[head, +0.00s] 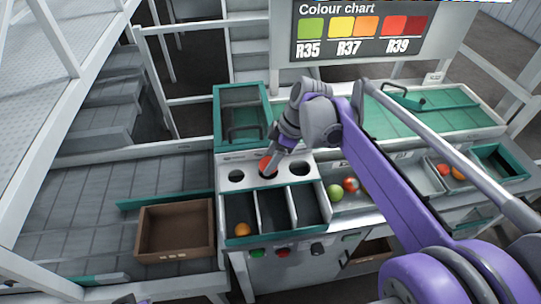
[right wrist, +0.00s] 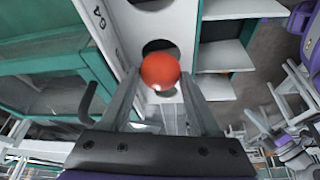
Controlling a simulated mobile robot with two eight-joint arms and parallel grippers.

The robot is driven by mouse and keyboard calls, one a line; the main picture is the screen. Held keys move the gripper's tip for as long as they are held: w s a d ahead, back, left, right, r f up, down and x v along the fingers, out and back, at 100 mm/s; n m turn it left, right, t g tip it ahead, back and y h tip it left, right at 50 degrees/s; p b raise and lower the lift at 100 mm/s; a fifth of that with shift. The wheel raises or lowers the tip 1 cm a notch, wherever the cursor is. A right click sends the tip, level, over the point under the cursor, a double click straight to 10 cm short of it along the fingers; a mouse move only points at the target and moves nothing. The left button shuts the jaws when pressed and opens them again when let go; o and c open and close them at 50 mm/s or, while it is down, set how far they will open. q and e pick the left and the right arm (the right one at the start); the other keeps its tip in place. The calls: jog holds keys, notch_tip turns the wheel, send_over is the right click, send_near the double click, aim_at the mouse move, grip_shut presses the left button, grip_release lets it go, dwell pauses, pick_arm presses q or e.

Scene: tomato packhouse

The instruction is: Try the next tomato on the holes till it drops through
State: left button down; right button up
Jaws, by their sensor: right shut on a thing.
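A red tomato (right wrist: 160,71) is held between the two fingers of my right gripper (right wrist: 162,82). In the head view the same tomato (head: 266,167) shows at the white hole panel (head: 252,180), at the middle hole, partly hidden by the gripper (head: 270,163). In the right wrist view it covers part of a dark hole; I cannot tell if it touches the rim. The left hole (head: 236,176) and right hole (head: 301,168) are empty. Only a sliver of my left arm shows at the bottom edge; its gripper is out of view.
Three bins sit below the holes; the left one (head: 228,213) holds an orange tomato (head: 242,229). A green tomato (head: 334,192) and a red-orange one (head: 351,184) lie in a tray to the right. A brown crate (head: 144,230) stands left. A colour chart (head: 362,27) hangs behind.

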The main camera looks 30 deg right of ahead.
pick_arm(q)
jog(key=shift+r, duration=0.1)
pick_arm(e)
jog(key=shift+f, duration=0.1)
dwell(0.4)
jog(key=o, duration=1)
pick_arm(q)
jog(key=shift+r, duration=0.1)
dwell(1.0)
pick_arm(e)
jog(key=shift+r+p, duration=2.35)
jog(key=shift+r, duration=1.2)
pick_arm(q)
notch_tip(320, 180, up, 6)
jog(key=w, duration=0.2)
jog(key=shift+w+t, duration=0.15)
jog(key=shift+t, duration=0.15)
pick_arm(e)
jog(key=shift+w, duration=0.1)
pick_arm(q)
jog(key=shift+f, duration=0.2)
